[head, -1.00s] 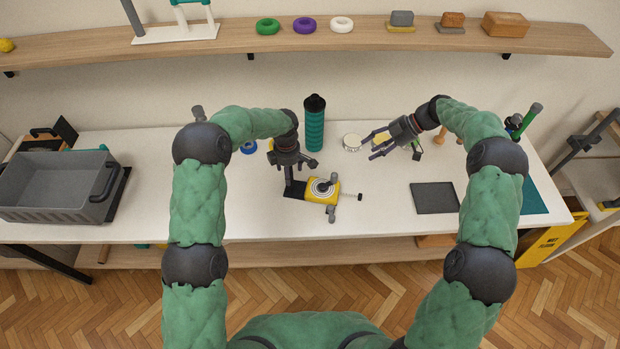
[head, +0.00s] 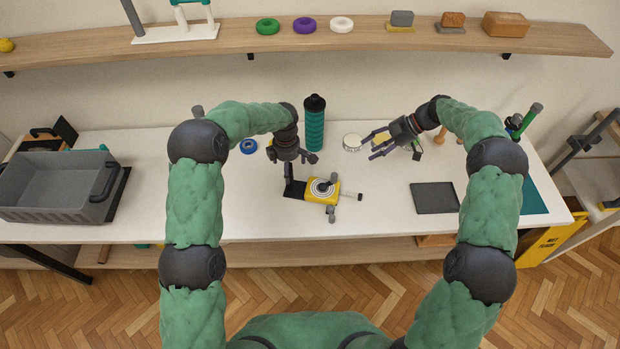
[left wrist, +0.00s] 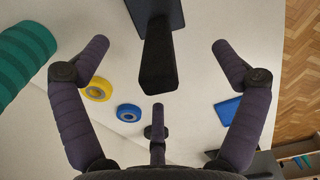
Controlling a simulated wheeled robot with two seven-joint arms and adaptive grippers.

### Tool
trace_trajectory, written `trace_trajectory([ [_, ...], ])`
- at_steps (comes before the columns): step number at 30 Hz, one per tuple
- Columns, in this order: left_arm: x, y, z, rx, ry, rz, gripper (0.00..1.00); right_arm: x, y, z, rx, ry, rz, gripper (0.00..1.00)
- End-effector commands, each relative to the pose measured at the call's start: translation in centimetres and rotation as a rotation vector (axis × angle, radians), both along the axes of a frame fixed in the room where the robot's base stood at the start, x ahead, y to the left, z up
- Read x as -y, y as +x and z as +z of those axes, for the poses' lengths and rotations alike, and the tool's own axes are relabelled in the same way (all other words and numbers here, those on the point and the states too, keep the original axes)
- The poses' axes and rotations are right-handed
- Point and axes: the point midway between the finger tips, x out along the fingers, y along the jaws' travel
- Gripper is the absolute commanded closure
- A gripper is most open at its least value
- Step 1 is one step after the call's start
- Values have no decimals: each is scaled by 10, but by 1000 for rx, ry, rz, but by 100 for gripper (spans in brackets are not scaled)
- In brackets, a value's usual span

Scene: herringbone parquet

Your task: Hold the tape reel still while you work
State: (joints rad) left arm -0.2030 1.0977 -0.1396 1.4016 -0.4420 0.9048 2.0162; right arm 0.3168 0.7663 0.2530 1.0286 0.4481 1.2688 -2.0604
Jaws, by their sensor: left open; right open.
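The tape reel (head: 332,190) is a yellow body with a black-and-white spiral disc, a grey crank on top and a black upright grip (head: 289,180) at its left. It rests on the white table. My left gripper (head: 291,157) is open just above and behind the grip. In the left wrist view the black grip (left wrist: 160,62) stands between the spread fingers (left wrist: 160,48), apart from them. My right gripper (head: 373,148) is open and empty to the right of the reel, pointing left.
A teal bottle (head: 314,125) stands behind the reel, with a round white tin (head: 352,142) to its right. A blue ring (head: 248,147) lies behind left. A yellow ring (left wrist: 98,88) shows in the wrist view. A grey crate (head: 55,190) is far left, a dark tray (head: 434,198) right.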

Motion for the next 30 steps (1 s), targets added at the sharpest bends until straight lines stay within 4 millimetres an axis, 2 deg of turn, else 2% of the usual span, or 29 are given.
trace_trajectory([
  [1, 0, 1, 12, 5, -1, 0, 4, 0, 0, 0, 0, 0, 0, 49],
  [9, 0, 1, 64, 3, -1, 0, 4, 0, 0, 0, 0, 0, 0, 49],
  [15, 0, 0, 89, 1, -1, 0, 4, 0, 0, 0, 0, 0, 0, 49],
  [20, 1, 0, 96, 0, -1, -1, 4, 0, 0, 0, 0, 0, 0, 49],
  [30, 0, 0, 97, -1, -1, 0, 4, 0, 0, 0, 0, 0, 0, 49],
])
